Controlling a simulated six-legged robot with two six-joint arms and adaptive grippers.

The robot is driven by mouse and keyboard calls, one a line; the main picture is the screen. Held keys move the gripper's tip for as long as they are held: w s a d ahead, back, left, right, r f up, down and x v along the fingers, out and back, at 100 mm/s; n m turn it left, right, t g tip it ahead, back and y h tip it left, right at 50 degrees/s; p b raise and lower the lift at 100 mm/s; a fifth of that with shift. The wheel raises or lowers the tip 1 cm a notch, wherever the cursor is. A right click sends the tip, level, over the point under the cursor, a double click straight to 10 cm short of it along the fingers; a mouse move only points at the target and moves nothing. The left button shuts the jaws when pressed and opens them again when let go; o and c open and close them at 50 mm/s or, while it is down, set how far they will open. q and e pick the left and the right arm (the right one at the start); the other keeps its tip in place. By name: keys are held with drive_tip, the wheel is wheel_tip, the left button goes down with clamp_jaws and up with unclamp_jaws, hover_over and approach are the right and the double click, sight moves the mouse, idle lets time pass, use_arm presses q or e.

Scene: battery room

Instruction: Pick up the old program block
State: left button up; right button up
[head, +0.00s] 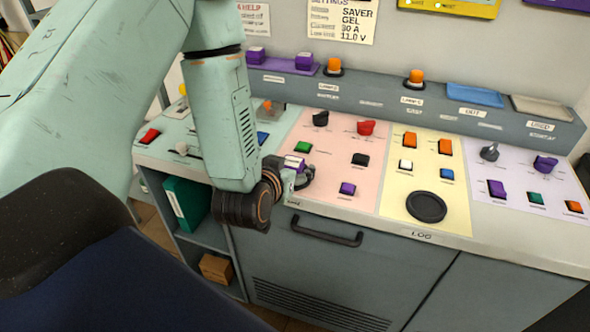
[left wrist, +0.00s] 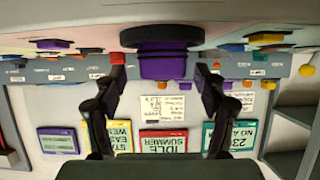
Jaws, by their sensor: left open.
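A purple block with a pale top, seemingly the old program block (head: 293,162), stands on the pink panel at the left of the console, beside a dark round part. In the left wrist view the purple block (left wrist: 162,66) sits at a wide dark round base. My left gripper (head: 296,180) is at this block, partly hidden behind its own wrist. In the left wrist view my left gripper (left wrist: 160,80) is open, with one finger on each side of the block and a gap showing at both sides. My right gripper is not in view.
Two more purple blocks (head: 304,61) stand on a purple tray (head: 280,66) on the back ledge. A blue tray (head: 475,95) and a grey tray (head: 541,108) lie further right. Buttons and knobs, such as a red knob (head: 366,128), crowd the panel. A drawer handle (head: 326,234) juts out below.

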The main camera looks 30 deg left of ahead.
sight(291, 165)
use_arm(q)
drive_tip(key=shift+x, duration=1.2)
drive_tip(key=shift+w+a+f, duration=0.15)
drive_tip(key=shift+a+f, duration=0.15)
drive_tip(key=shift+a, duration=0.15)
drive_tip(key=shift+d+r, duration=0.25)
drive_tip(key=shift+d, duration=0.15)
drive_tip(key=shift+c, duration=1)
drive_tip(key=shift+a+f, duration=0.2)
drive_tip(key=shift+a, duration=0.1)
drive_tip(key=c, duration=0.6)
drive_tip(key=shift+d+r, duration=0.15)
drive_tip(key=shift+d, duration=0.1)
drive_tip(key=c, duration=0.4)
drive_tip(key=shift+c, duration=0.3)
